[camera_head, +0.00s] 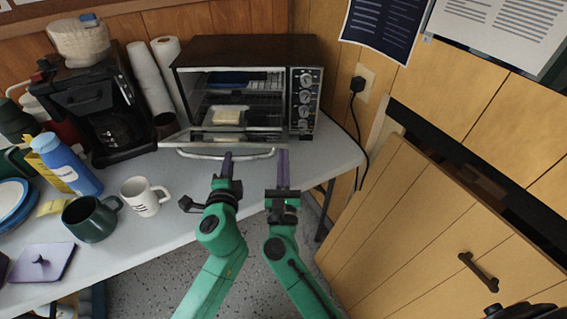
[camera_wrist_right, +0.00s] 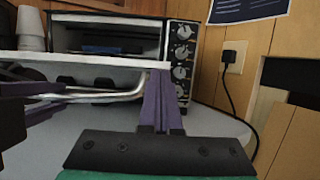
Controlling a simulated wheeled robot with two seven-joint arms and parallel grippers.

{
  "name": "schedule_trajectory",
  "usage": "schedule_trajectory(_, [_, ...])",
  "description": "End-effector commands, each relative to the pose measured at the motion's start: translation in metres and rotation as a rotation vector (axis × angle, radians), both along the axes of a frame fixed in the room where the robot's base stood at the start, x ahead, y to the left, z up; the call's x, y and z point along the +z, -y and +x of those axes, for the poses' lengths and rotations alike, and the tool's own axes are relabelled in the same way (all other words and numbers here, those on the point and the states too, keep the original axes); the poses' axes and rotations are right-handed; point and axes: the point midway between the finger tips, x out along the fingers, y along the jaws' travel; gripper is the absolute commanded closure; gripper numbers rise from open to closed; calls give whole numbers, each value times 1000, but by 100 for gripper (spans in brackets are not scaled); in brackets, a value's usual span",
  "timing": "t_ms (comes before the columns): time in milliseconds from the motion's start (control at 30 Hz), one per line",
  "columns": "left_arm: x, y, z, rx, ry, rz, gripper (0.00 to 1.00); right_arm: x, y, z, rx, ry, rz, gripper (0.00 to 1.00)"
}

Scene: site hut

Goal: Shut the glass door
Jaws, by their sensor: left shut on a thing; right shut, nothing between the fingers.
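The toaster oven (camera_head: 245,50) stands at the back of the table, and its glass door (camera_head: 215,136) is open, folded down toward me. In the right wrist view the door (camera_wrist_right: 90,59) shows nearly edge-on, roughly level. Its metal handle (camera_head: 200,156) runs along the front edge; it also shows in the right wrist view (camera_wrist_right: 110,96). My left gripper (camera_head: 227,165) is shut on the handle near its middle. My right gripper (camera_head: 283,160) is shut and empty by the handle's right end; I cannot tell whether it touches.
A black coffee maker (camera_head: 95,100) and paper cups (camera_head: 148,75) stand left of the oven. A white mug (camera_head: 145,196), dark green mug (camera_head: 90,218) and blue bottle (camera_head: 68,165) are at the left front. A wooden cabinet door (camera_head: 420,230) stands at the right.

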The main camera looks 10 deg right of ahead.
Motion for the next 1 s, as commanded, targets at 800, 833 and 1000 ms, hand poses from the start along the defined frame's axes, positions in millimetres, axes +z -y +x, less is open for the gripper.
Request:
schedule_trajectory(800, [-4,-2,-20,1,-15,1,50,3,1,1,-2,8,-1,100])
schedule_trajectory(833, [-3,-2,-27,0,-16,0,50,3,1,1,-2,8,-1,100])
schedule_trajectory(1000, [3,-7,-74,1,-19,0,50,3,1,1,-2,8,-1,100])
